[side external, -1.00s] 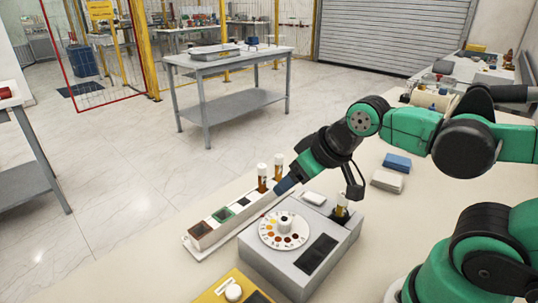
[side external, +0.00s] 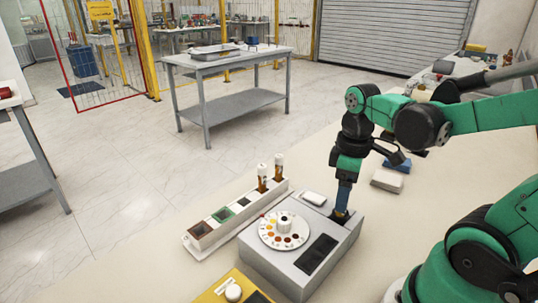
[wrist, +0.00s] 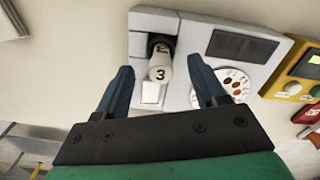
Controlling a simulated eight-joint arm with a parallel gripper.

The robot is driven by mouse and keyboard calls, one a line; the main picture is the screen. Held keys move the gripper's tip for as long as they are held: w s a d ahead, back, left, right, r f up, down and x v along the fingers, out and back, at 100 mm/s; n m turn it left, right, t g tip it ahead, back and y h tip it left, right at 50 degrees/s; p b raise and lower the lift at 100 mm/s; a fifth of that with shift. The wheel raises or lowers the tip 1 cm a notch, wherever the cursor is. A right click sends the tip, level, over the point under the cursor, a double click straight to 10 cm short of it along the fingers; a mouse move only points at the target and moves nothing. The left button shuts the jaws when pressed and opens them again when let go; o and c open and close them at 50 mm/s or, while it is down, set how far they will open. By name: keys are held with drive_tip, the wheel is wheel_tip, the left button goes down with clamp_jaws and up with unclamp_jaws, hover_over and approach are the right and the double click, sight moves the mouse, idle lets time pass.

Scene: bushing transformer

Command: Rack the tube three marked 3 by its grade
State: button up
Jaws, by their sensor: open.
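The tube marked 3 (wrist: 160,68) has a white cap and stands in a dark well of the grey tester box (side external: 290,277). In the wrist view its cap shows between the two blue fingers of my gripper (wrist: 162,66), with a gap on each side. In the side view my gripper (side external: 341,212) points down at that well and hides the tube. The fingers are open. The long pale rack (side external: 210,240) lies left of the box, with coloured square slots. Two white-capped brown tubes (side external: 262,180) (side external: 278,168) stand at its far end.
A round colour disc (side external: 270,243) and a dark panel (side external: 316,255) sit on the box top. A yellow unit (side external: 222,288) stands at the front. A blue block and a white block (side external: 387,181) lie behind my gripper. The bench right of the box is bare.

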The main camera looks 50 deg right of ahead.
drive_tip(key=shift+f, duration=0.75)
clamp_jaws()
drive_tip(key=shift+r, duration=0.15)
